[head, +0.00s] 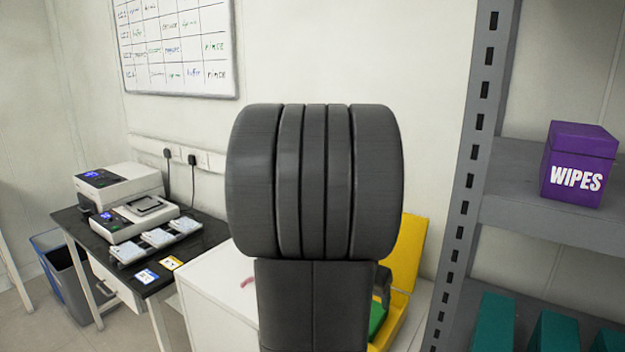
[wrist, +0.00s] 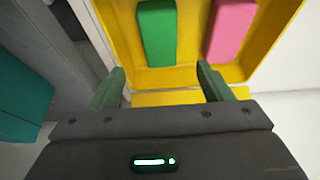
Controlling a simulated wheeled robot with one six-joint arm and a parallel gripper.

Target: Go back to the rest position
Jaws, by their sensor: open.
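My gripper (wrist: 158,85) shows in the wrist view, with its two green fingers apart and nothing between them. It is above a yellow box (wrist: 258,66), beyond the fingertips. A green block (wrist: 157,32) and a pink block (wrist: 231,32) lie in the box, apart from the fingers. Part of the yellow box (head: 406,255) and a green piece (head: 378,318) show to the right of the arm.
A white worktop (head: 215,285) is behind my arm. A grey shelf rack (head: 545,222) at the right holds a purple wipes box (head: 580,165) and teal blocks (head: 490,322). A black desk (head: 80,222) at the left carries lab devices (head: 120,185). Bins (head: 68,285) stand beside it.

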